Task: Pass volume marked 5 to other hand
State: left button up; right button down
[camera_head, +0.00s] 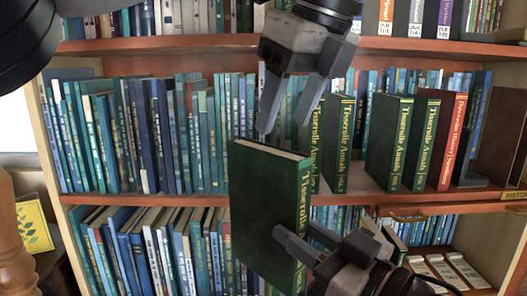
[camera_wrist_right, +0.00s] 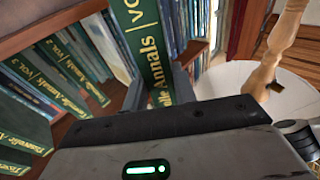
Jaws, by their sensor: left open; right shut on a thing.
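A dark green book (camera_head: 262,205) with gold spine lettering is held upright in front of the shelves. My right gripper (camera_head: 296,233) is shut on its lower spine part. In the right wrist view the book's spine (camera_wrist_right: 147,45) reads "Annals VO", with the number cut off, so I cannot tell its volume. My left gripper (camera_head: 283,122) is open and empty, pointing down just above the book's top edge. I cannot tell whether its fingertips touch the book.
More green Tisserule Annals volumes (camera_head: 388,145) and a red one (camera_head: 452,142) stand on the middle shelf. Blue and teal books (camera_head: 150,135) fill the shelf to the left. A small lower tray (camera_head: 440,268) shows at the right.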

aim_at(274, 149)
pick_arm(q)
jog(key=x, duration=0.9)
jog(key=shift+w+f, duration=0.1)
jog(key=shift+f, duration=0.1)
pick_arm(e)
jog(key=shift+r, duration=0.15)
pick_arm(q)
grip_shut()
jog(key=shift+r, duration=0.1)
pick_arm(e)
jog(key=c, duration=1)
grip_release()
jog(key=shift+c, duration=0.2)
